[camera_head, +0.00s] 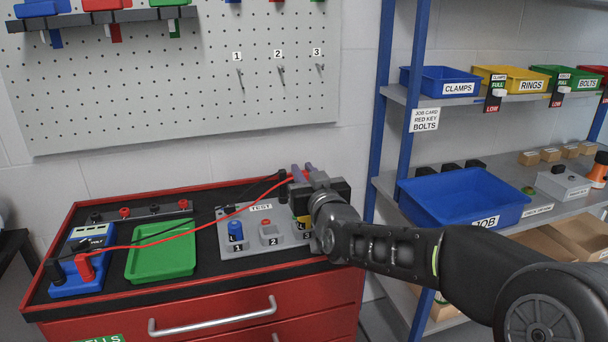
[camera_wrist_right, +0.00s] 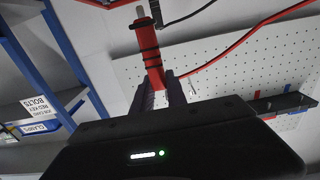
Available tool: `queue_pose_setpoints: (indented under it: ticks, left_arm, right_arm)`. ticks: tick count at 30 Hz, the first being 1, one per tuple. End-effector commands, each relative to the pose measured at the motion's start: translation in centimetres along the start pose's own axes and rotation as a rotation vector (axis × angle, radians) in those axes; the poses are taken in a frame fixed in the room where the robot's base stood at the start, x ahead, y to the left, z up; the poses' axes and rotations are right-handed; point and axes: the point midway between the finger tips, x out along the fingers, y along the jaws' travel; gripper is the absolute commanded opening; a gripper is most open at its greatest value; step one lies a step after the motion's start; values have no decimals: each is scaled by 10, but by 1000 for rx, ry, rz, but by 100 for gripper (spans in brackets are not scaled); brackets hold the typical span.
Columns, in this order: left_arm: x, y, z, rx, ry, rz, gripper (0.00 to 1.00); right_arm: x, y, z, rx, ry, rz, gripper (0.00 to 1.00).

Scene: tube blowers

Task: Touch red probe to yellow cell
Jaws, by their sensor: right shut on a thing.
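My right gripper (camera_head: 303,174) is above the back right of the test block (camera_head: 226,247). It is shut on the red probe, which shows clearly in the right wrist view (camera_wrist_right: 151,60), between the two fingers (camera_wrist_right: 160,92). The probe's pale tip points away from the fingers. The yellow cell (camera_head: 303,222) stands at the block's right end, close below my gripper and partly hidden by it. I cannot see the probe tip against the cell. My left gripper is not in view.
A blue cell (camera_head: 235,229) stands at position 1 of the block. A blue meter (camera_head: 83,262) with red and black leads and a green tray (camera_head: 163,250) lie to the left on the red cabinet (camera_head: 215,306). A shelf with a blue bin (camera_head: 462,195) stands at right.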

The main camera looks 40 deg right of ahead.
Motion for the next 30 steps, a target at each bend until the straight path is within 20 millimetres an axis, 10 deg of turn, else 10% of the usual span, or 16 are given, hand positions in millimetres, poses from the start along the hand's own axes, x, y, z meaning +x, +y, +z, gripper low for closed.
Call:
queue_pose_setpoints:
  ticks: [30]
  left_arm:
    - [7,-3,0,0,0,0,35]
  right_arm:
    - [0,0,0,0,1,1,0]
